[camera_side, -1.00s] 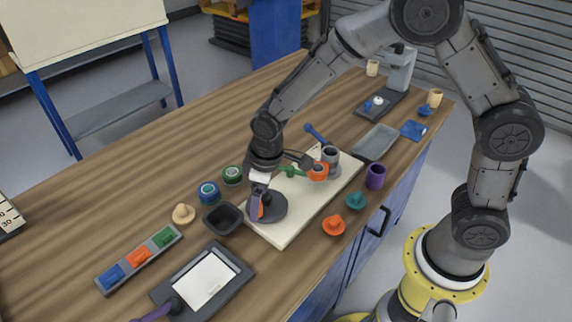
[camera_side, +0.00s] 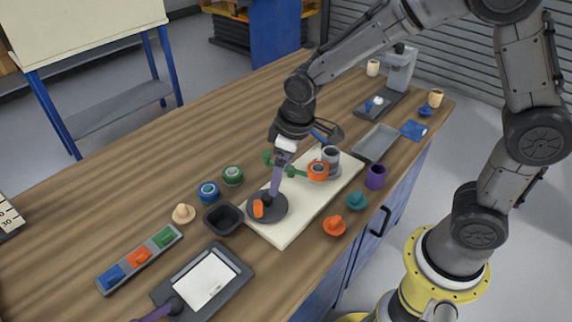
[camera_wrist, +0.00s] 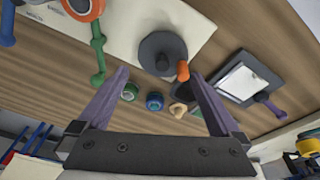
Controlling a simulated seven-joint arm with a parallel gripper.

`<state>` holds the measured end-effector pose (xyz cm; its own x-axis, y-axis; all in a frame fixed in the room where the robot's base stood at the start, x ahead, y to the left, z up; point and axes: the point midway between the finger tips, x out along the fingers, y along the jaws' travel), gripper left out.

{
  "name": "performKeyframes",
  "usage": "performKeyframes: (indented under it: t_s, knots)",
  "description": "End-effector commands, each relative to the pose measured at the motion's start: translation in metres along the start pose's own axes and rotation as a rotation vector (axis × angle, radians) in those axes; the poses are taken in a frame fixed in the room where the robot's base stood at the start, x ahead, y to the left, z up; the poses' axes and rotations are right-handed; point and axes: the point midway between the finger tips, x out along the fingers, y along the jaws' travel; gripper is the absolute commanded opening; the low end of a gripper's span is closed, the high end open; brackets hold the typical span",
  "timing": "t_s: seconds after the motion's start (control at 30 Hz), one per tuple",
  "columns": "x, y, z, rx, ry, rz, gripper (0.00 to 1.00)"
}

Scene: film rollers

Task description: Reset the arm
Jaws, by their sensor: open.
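My gripper (camera_side: 273,192) is open and empty. Its purple fingers point down above the cream board (camera_side: 290,233), and they stand wide apart in the wrist view (camera_wrist: 158,76). A dark round disc (camera_side: 277,208) with an orange knob (camera_side: 258,209) lies on the board's near left end, below the fingers. The disc (camera_wrist: 162,48) also shows between and beyond the fingertips in the wrist view. An orange ring (camera_side: 318,171) with a green handle (camera_side: 297,173) sits on the board, beside a grey cylinder (camera_side: 331,156). My gripper hides part of the board.
A black bowl (camera_side: 223,218), blue roll (camera_side: 208,192) and green roll (camera_side: 232,176) stand left of the board. A framed white pad (camera_side: 204,281) and a tray of coloured blocks (camera_side: 139,260) lie nearer. Orange, teal and purple pieces (camera_side: 375,177) line the right edge.

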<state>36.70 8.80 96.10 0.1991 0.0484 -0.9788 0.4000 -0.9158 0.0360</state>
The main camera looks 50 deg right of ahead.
Motion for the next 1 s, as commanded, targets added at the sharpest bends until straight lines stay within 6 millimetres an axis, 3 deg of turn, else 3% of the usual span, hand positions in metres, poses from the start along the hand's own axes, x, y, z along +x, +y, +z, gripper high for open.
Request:
performKeyframes:
  t_s: [0.03, 0.2, 0.4, 0.53, 0.7, 1.0]
  knots:
    - [-0.030, 0.010, 0.002, 0.029, 0.058, 0.017, 1.00]
    - [-0.109, 0.029, 0.032, 0.123, 0.196, 0.065, 1.00]
    - [-0.173, 0.031, 0.095, 0.242, 0.319, 0.115, 1.00]
    - [-0.189, 0.023, 0.138, 0.310, 0.359, 0.133, 1.00]
    - [-0.180, 0.008, 0.181, 0.373, 0.325, 0.123, 1.00]
    - [-0.172, 0.004, 0.191, 0.403, 0.275, 0.107, 1.00]
